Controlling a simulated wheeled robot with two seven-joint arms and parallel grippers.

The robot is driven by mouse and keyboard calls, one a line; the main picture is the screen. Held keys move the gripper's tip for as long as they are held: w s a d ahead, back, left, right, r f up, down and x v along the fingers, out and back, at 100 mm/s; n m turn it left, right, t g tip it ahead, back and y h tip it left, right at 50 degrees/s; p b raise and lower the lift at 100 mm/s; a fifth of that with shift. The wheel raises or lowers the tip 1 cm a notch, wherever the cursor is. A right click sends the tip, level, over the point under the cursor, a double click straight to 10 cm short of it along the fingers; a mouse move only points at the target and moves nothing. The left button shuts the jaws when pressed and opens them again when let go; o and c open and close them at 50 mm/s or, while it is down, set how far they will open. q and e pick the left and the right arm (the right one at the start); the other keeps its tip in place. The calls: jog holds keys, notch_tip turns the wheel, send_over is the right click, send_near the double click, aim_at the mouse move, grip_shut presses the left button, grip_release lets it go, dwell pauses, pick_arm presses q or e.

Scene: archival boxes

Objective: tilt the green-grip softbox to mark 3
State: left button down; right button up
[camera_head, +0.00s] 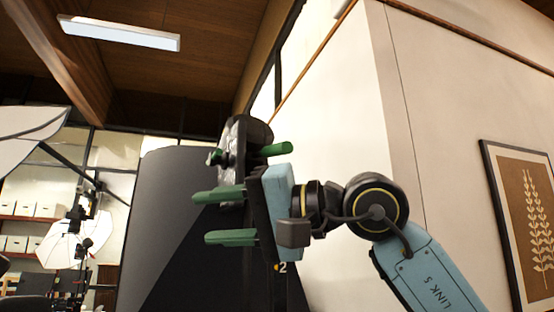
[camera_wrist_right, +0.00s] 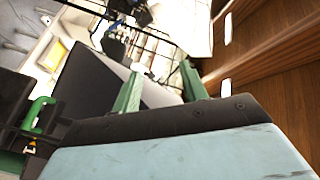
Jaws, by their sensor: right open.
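A green grip (camera_head: 278,149) sticks out to the right from a black hub (camera_head: 247,130) in the head view. A large dark grey panel (camera_head: 165,205), which looks like the softbox body, stands left of the hub. In the right wrist view, the open fingers (camera_wrist_right: 161,70) are apart with nothing held, and a bent green handle (camera_wrist_right: 38,115) shows at the left. My left gripper is out of view.
A white wall corner (camera_head: 335,110) stands behind my right arm, with a framed plant picture (camera_head: 535,220) at the right. White photo lights, including a white softbox (camera_head: 72,245), and shelves of white boxes (camera_head: 42,211) are at the left. A lamp (camera_head: 120,33) hangs overhead.

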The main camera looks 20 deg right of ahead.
jog(key=s+d+r+n+t+h, duration=0.1)
jog(key=d+r+t+h, duration=0.4)
jog(key=d+r, duration=0.15)
jog(key=t+h, duration=0.3)
jog(key=h, duration=0.3)
send_near(277, 151)
jog(key=shift+m, duration=0.4)
jog(key=p+x, duration=0.1)
jog(key=x, duration=0.3)
jog(key=p+x, duration=0.1)
jog(key=x, duration=0.3)
jog(key=d+p+x, duration=0.1)
jog(key=p+x, duration=0.1)
jog(key=x, duration=0.1)
jog(key=shift+w+a+r, duration=0.1)
jog(key=shift+w+r, duration=0.25)
jog(key=shift+w, duration=0.15)
grip_shut()
